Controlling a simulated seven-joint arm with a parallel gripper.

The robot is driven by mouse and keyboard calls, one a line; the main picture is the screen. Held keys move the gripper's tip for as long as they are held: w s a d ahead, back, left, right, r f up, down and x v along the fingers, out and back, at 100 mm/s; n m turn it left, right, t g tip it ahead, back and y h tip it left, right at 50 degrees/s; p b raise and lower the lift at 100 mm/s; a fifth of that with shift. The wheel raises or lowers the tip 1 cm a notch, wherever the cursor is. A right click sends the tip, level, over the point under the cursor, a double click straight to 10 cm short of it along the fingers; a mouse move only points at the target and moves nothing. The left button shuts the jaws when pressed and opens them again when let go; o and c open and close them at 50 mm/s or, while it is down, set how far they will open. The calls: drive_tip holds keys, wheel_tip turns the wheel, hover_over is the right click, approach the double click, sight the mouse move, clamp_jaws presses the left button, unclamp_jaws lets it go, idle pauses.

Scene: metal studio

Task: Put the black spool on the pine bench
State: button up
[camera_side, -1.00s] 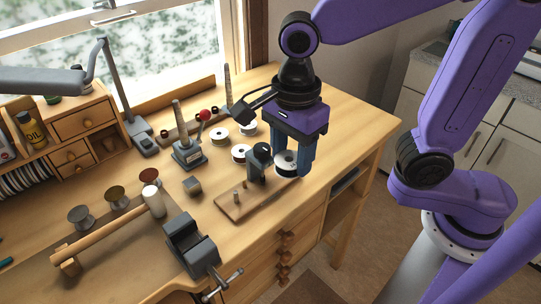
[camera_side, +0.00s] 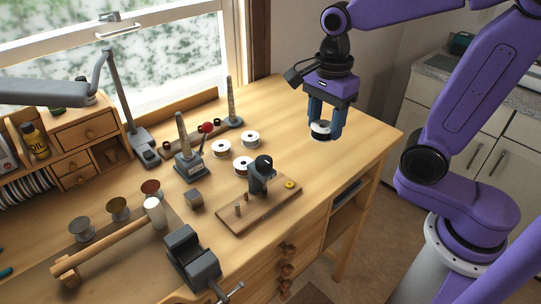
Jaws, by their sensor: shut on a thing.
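My gripper (camera_side: 324,134) is shut on a spool with a white upper face and a dark band, which I take to be the black spool (camera_side: 320,130). The spool is upright between the two blue fingers and appears to be held above the right part of the pine bench (camera_side: 345,160). The exact gap below it cannot be told. The fingers partly hide its sides. The bench under and around it is bare.
Three white-rimmed spools (camera_side: 220,148) stand left of the gripper. A wooden board (camera_side: 262,212) with pegs, a dark upright holder (camera_side: 262,175) and a yellow disc (camera_side: 289,184) lies in front. A grey vise (camera_side: 192,258) sits at the front edge.

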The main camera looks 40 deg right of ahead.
drive_tip(key=shift+w+d+f, duration=0.1)
drive_tip(key=shift+w+d, duration=0.2)
drive_tip(key=shift+d, duration=0.1)
drive_tip(key=shift+w+f, duration=0.15)
drive_tip(key=shift+w, duration=0.15)
drive_tip(key=w+a+f, duration=0.2)
drive_tip(key=w+f, duration=0.1)
drive_tip(key=w, duration=0.5)
hover_over(272, 155)
wheel_tip(272, 155, down, 6)
drive_tip(key=shift+s+f, duration=0.1)
drive_tip(key=shift+s, duration=0.05)
drive_tip(key=shift+w+f, duration=0.25)
drive_tip(key=shift+f, duration=1.45)
drive_tip(key=shift+f, duration=0.2)
drive_tip(key=o, duration=1.1)
